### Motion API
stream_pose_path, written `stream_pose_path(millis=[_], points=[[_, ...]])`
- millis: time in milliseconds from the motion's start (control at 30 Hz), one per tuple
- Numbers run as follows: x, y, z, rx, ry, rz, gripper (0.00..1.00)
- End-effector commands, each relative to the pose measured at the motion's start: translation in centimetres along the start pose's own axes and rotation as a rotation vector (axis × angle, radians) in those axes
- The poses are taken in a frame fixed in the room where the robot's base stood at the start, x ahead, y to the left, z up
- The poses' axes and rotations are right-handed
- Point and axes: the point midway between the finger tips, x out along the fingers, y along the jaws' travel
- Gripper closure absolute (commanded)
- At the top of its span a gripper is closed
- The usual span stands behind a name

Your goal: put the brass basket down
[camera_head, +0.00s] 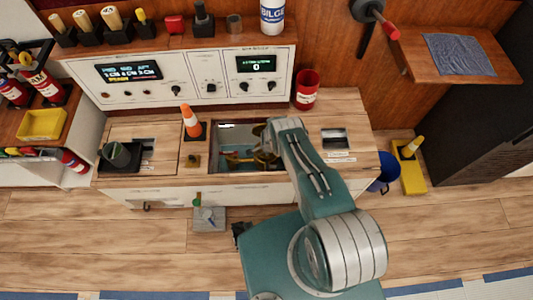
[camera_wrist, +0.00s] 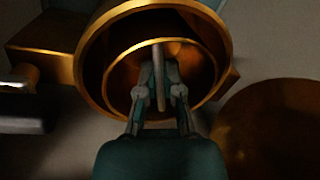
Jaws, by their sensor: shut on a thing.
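My gripper (camera_wrist: 161,80) is shut on an upright bar that crosses the brass basket (camera_wrist: 120,77), a round brass cup in the wrist view. A larger brass ring (camera_wrist: 86,70) surrounds the basket. I cannot tell whether the two touch. In the head view my arm reaches into a rectangular opening (camera_head: 228,132) in the wooden counter. Brass parts show inside it, but my wrist hides much of them and the fingertips.
A large brass disc (camera_wrist: 275,130) lies right of the basket in the wrist view. A dark tray (camera_head: 121,158) sits on the counter's left.

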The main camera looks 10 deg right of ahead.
Motion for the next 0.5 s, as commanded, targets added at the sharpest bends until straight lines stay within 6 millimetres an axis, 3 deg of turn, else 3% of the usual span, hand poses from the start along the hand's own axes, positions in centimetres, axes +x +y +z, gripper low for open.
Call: stream_pose_path(millis=[200,467,500], points=[[1.6,0.3,0.0,0.0,0.001,-0.002,1.0],[1.8,0.4,0.0,0.0,0.001,-0.001,1.0],[1.8,0.4,0.0,0.0,0.001,0.0,0.82]])
